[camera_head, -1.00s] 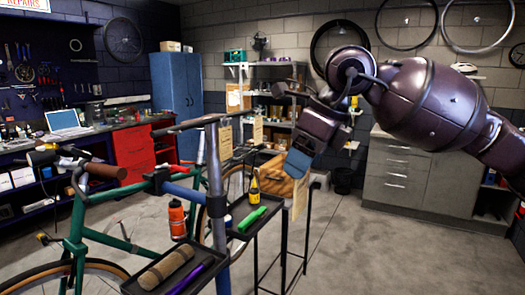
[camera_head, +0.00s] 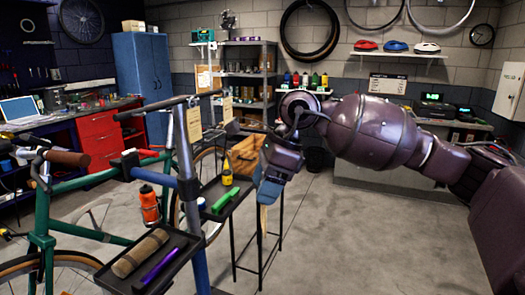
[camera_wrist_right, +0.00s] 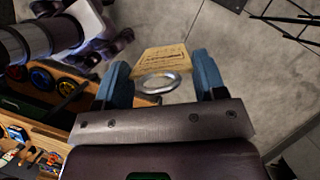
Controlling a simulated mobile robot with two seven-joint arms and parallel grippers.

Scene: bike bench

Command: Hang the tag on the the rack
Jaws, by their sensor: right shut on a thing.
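My right gripper (camera_head: 268,188) points down at the middle of the head view, to the right of the work stand. It is shut on a tan tag (camera_head: 263,220), whose lower part hangs below the blue fingers. In the right wrist view the tag (camera_wrist_right: 163,62) and its metal ring (camera_wrist_right: 159,82) show between the fingers (camera_wrist_right: 160,80). The rack (camera_head: 163,106) appears to be the dark bars on top of the stand. Two tan tags (camera_head: 194,125) (camera_head: 227,109) hang by its bars, left of and above my gripper. My left gripper is not in view.
A black tray with a green item (camera_head: 222,200) and a yellow bottle (camera_head: 227,173) lies close left of my gripper. A lower tray holds a brown roll (camera_head: 140,253). A green bike (camera_head: 42,215) stands at left. The floor at right (camera_head: 370,240) is clear.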

